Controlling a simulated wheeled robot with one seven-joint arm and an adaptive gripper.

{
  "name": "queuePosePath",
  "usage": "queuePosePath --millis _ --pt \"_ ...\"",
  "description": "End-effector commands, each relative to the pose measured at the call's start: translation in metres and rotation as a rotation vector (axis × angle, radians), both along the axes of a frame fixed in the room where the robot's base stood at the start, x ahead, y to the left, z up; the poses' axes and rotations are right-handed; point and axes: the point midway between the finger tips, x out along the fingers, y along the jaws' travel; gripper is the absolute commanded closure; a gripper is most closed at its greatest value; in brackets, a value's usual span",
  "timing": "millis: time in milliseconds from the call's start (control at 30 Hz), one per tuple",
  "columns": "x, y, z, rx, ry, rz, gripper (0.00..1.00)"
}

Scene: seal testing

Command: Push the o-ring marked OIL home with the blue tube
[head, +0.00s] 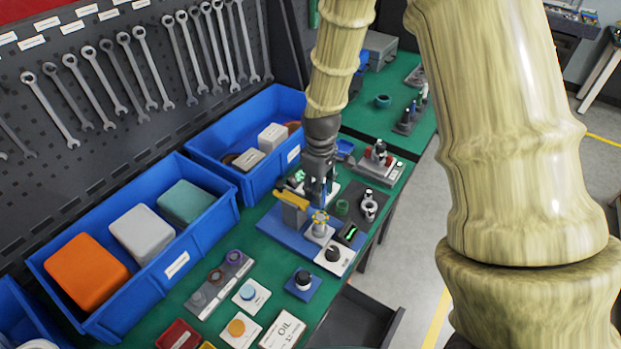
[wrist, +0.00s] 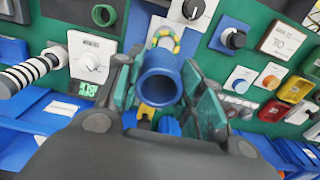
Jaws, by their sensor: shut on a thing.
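My gripper (head: 320,183) is above the blue fixture plate (head: 272,228), pointing down. A yellow and green ring-shaped part (wrist: 164,38) shows just past the tube's rim. No OIL mark is readable on a ring; a white card (head: 283,330) reads OIL.
A yellow-topped grey block (head: 292,207) stands close left of the gripper. A white dial box (head: 333,256) is just in front. Blue bins (head: 130,262) line the left. A stand with several rings (head: 220,281) and small button boxes occupy the front of the green bench.

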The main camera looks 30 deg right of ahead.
Motion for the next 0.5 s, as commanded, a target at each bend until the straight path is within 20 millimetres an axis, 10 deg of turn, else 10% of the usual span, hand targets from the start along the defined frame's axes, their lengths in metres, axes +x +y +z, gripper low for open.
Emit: queuePosePath --millis 500 --pt "0.01 -0.001 -0.042 0.0 0.012 -0.002 0.86"
